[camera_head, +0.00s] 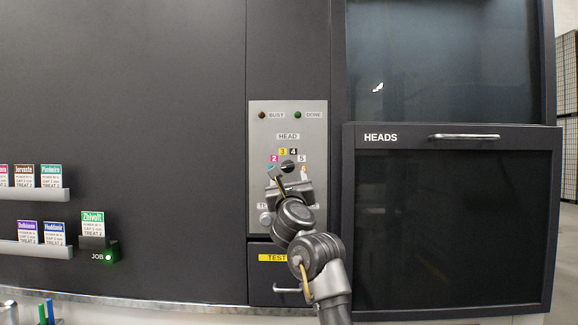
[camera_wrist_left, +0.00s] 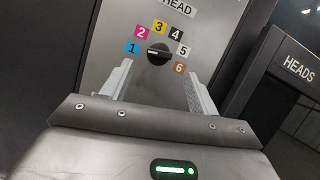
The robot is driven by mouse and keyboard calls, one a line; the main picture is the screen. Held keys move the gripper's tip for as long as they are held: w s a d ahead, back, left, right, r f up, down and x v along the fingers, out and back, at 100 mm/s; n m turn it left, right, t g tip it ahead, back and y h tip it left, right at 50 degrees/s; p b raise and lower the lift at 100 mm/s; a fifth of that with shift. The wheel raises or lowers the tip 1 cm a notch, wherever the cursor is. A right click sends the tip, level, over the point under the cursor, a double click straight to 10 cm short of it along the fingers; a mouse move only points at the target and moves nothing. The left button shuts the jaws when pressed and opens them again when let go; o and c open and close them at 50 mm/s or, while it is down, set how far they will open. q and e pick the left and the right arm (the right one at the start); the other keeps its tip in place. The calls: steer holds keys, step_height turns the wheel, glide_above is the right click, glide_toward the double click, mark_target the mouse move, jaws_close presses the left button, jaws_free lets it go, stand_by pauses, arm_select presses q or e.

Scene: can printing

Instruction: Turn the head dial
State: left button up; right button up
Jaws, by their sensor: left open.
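The head dial (camera_head: 288,166) is a small black knob on the grey control panel (camera_head: 260,190), below the HEAD label. Coloured labels numbered 1 to 6 fan around it. In the left wrist view the dial (camera_wrist_left: 158,54) lies ahead, between the lines of my two fingers, and its pale mark points left, roughly towards the blue 1. My left gripper (camera_head: 288,182) is in front of the panel just below the dial; it is open and empty in the wrist view (camera_wrist_left: 158,88). The fingertips look short of the knob, with no contact visible. My right gripper is not in view.
The HEADS compartment door (camera_head: 450,230) with its handle (camera_head: 464,136) is right of the panel. A TEST drawer (camera_head: 270,258) with a handle sits below. Shelves of small cards (camera_head: 35,194) and a green-lit JOB slot (camera_head: 108,257) are at left. My arm hides the panel's lower middle.

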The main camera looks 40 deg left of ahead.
mark_target(288, 168)
arm_select(q)
steer(key=p+x, duration=0.2)
steer(key=x, duration=0.5)
steer(key=shift+a+p, duration=0.1)
steer(key=shift+p, duration=0.2)
